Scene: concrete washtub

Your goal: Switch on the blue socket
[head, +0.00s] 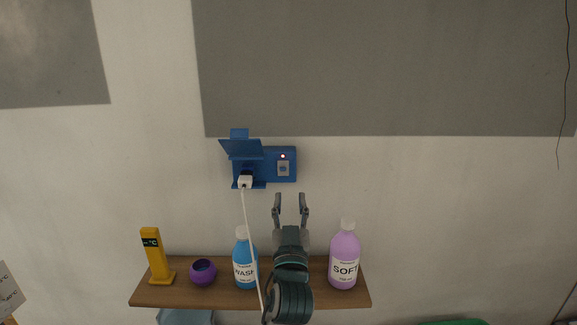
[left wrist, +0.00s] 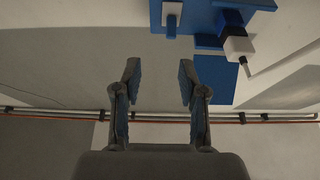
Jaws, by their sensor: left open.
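The blue socket (head: 290,177) is fixed to the wall in the head view. Its left part has a raised lid (head: 240,148) and a white plug (head: 245,181) with a white cable hanging down. Its right part has a small grey switch (head: 283,169) below a lit red light (head: 283,156). My left gripper (head: 290,198) points up, open and empty, just below the switch side. In the left wrist view the open fingers (left wrist: 159,65) are apart from the socket (left wrist: 200,18), with the switch (left wrist: 172,15) at the top edge. My right gripper is not visible.
A wooden shelf (head: 312,296) below holds a yellow thermometer stand (head: 155,258), a purple round pot (head: 203,274), a blue WASH bottle (head: 241,274) and a lilac SOFT bottle (head: 344,255). The white cable (head: 250,224) hangs left of my gripper. The wall right of the socket is clear.

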